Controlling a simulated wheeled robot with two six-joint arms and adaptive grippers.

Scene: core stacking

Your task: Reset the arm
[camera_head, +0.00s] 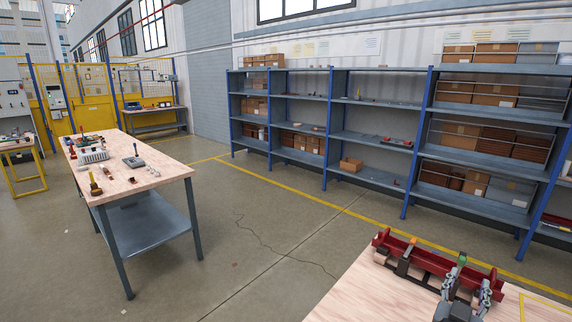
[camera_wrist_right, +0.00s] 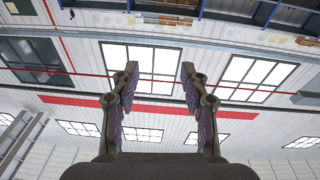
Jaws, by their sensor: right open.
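My right gripper (camera_head: 468,286) shows at the lower right of the head view, above the near wooden table, beside a red rack. In the right wrist view my right gripper (camera_wrist_right: 159,90) has its two fingers apart with nothing between them. That view faces the upper wall, windows and ceiling, so the gripper points upward. The rest of my right arm is mostly out of the head view. My left gripper is not in view.
The red rack (camera_head: 440,264) lies on the near table (camera_head: 362,290). A second table (camera_head: 160,176) with tools stands at left. Blue shelves (camera_head: 340,136) with boxes line the back wall.

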